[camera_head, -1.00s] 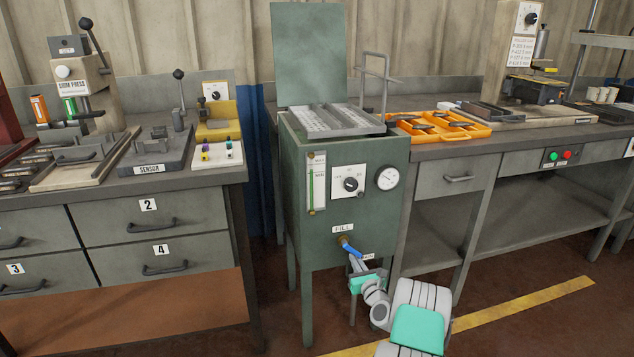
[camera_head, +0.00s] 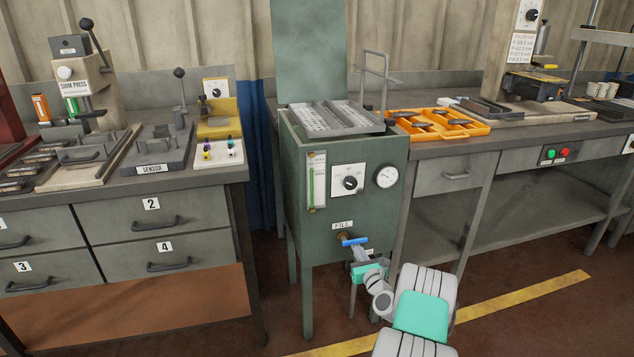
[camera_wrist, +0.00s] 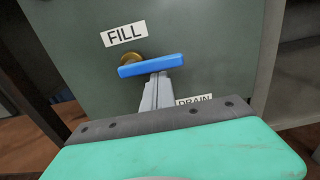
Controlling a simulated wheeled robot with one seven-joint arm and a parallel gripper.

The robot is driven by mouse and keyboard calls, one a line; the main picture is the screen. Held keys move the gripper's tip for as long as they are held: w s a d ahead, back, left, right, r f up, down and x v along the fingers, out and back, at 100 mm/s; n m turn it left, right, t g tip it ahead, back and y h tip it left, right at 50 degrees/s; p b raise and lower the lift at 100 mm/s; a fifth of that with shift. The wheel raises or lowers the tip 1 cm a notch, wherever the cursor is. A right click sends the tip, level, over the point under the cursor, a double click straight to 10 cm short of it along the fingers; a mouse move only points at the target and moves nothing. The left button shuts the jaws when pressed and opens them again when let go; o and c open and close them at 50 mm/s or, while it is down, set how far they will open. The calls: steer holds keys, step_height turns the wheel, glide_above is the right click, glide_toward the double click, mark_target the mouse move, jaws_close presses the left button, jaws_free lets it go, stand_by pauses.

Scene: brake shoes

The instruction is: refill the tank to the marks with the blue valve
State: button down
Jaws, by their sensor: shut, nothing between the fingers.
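The green tank (camera_head: 380,222) stands in the middle with its lid up. Its sight gauge (camera_head: 315,182) has a green column; I cannot read its exact level against the marks. The blue valve handle (camera_head: 355,241) sits below the FILL label (camera_head: 342,225), on a brass stub. In the wrist view the blue handle (camera_wrist: 152,65) lies nearly level. My gripper (camera_head: 358,252) is shut and empty, its fingertips (camera_wrist: 160,78) just under the handle's right part. I cannot tell if they touch it. The DRAIN label (camera_wrist: 193,101) is partly hidden by my gripper.
A dial knob (camera_head: 350,183) and a round pressure gauge (camera_head: 387,176) are on the tank's front. A grey slotted tray (camera_head: 342,118) lies on top. A drawer bench (camera_head: 225,250) stands left, and a workbench with an orange tray (camera_head: 478,128) stands right.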

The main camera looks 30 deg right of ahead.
steer(key=f+v, duration=0.1)
steer(key=v, duration=0.5)
steer(key=shift+s+f, duration=0.15)
steer(key=shift+f, duration=0.1)
